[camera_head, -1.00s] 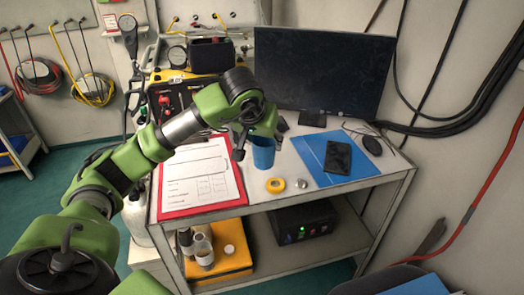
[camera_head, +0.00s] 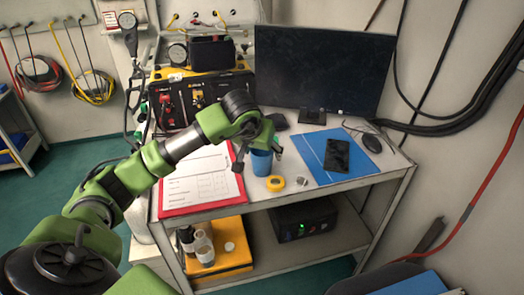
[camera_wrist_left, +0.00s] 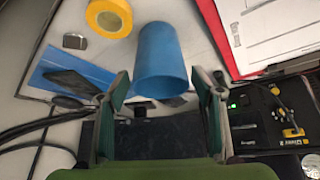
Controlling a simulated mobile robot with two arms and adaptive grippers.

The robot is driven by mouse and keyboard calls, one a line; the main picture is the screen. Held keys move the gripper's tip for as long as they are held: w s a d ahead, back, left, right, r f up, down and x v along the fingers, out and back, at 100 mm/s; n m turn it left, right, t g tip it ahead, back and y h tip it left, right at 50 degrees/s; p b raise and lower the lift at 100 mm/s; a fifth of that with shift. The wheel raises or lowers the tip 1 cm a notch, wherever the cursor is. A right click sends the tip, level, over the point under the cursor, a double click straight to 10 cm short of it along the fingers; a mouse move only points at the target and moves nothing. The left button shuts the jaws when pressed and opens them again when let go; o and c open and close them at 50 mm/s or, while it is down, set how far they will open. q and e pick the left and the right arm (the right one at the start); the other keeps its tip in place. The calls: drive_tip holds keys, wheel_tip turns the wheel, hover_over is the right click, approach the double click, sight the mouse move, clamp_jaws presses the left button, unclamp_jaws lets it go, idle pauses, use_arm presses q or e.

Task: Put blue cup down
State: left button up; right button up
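The blue cup (camera_head: 262,162) stands upright on the worktop, between the clipboard and the yellow tape roll. My left gripper (camera_head: 258,150) is above and around its upper part, and the gripper hides some of the cup's rim. In the left wrist view the cup (camera_wrist_left: 162,55) lies just ahead of the two spread fingers (camera_wrist_left: 163,88). A gap shows on each side between cup and fingers, so the gripper looks open. My right gripper is not in view.
A red clipboard (camera_head: 200,211) with papers lies left of the cup. The yellow tape roll (camera_head: 275,184) is close in front. A blue folder (camera_head: 316,168) with a dark tablet (camera_head: 338,155) lies right. A monitor (camera_head: 318,70) and a panel case (camera_head: 195,98) stand behind.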

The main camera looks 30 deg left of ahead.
use_arm(q)
drive_tip(key=shift+r, duration=0.1)
drive_tip(key=shift+r, duration=0.2)
drive_tip(key=b+v, duration=0.1)
drive_tip(key=v, duration=1.1)
